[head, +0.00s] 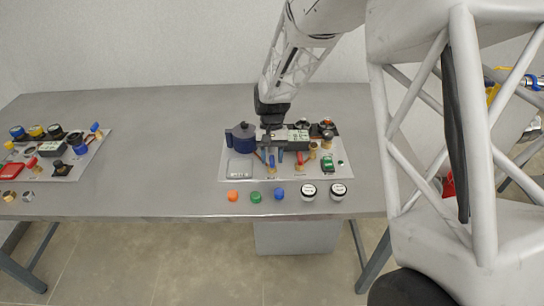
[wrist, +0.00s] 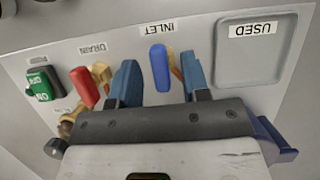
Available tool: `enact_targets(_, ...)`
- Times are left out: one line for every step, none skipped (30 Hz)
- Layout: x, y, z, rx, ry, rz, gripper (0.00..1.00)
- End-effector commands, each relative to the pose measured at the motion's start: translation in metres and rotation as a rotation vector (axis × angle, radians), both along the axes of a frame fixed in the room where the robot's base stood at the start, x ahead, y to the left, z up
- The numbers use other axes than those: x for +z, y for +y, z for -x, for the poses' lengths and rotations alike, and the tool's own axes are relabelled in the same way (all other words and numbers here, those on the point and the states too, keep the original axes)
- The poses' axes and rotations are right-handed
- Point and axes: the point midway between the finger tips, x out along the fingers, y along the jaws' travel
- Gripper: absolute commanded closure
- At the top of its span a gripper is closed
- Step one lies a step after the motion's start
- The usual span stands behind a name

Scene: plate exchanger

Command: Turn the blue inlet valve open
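The blue inlet valve handle (wrist: 160,68) stands beside the INLET label in the wrist view, on a brass-coloured valve body that is mostly hidden. In the head view the blue handle (head: 271,161) is small, on the light panel. My gripper (wrist: 160,75) is open, with one blue-grey finger on each side of the handle. A gap shows on the left side of the handle; the right finger is close to the valve body behind it. I cannot tell whether either finger touches. In the head view my gripper (head: 271,153) is over the panel, pointing down.
The red drain valve handle (wrist: 84,87) is just outside the left finger. A green ON switch (wrist: 42,85) is farther left, and a grey USED tray (wrist: 262,55) lies right. A dark blue pot (head: 242,137) stands close to my gripper. Coloured caps and jars line the panel's front.

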Motion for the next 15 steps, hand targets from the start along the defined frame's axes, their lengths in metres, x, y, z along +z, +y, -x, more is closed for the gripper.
enact_targets(0.0, 0.0, 0.0, 0.0, 0.0, 0.0, 0.57)
enact_targets(0.0, 0.0, 0.0, 0.0, 0.0, 0.0, 0.57)
enact_targets(0.0, 0.0, 0.0, 0.0, 0.0, 0.0, 0.57)
enact_targets(0.0, 0.0, 0.0, 0.0, 0.0, 0.0, 0.57)
enact_targets(0.0, 0.0, 0.0, 0.0, 0.0, 0.0, 0.57)
enact_targets(0.001, 0.0, -0.001, 0.0, 0.0, 0.0, 0.57)
enact_targets(0.002, 0.0, -0.001, 0.0, -0.001, 0.0, 0.57)
enact_targets(0.003, 0.0, -0.001, 0.0, -0.001, 0.0, 0.57)
enact_targets(0.005, 0.0, -0.002, 0.0, -0.001, 0.0, 0.57)
enact_targets(0.006, 0.0, -0.003, 0.0, -0.001, -0.001, 0.57)
enact_targets(0.009, 0.0, -0.004, 0.0, -0.002, -0.001, 0.57)
enact_targets(0.012, 0.0, -0.006, 0.0, -0.002, -0.001, 0.57)
enact_targets(0.015, 0.0, -0.007, 0.0, -0.002, -0.001, 0.57)
enact_targets(0.018, 0.0, -0.008, 0.0, -0.002, -0.001, 0.57)
enact_targets(0.022, 0.0, -0.01, 0.0, -0.002, -0.001, 0.57)
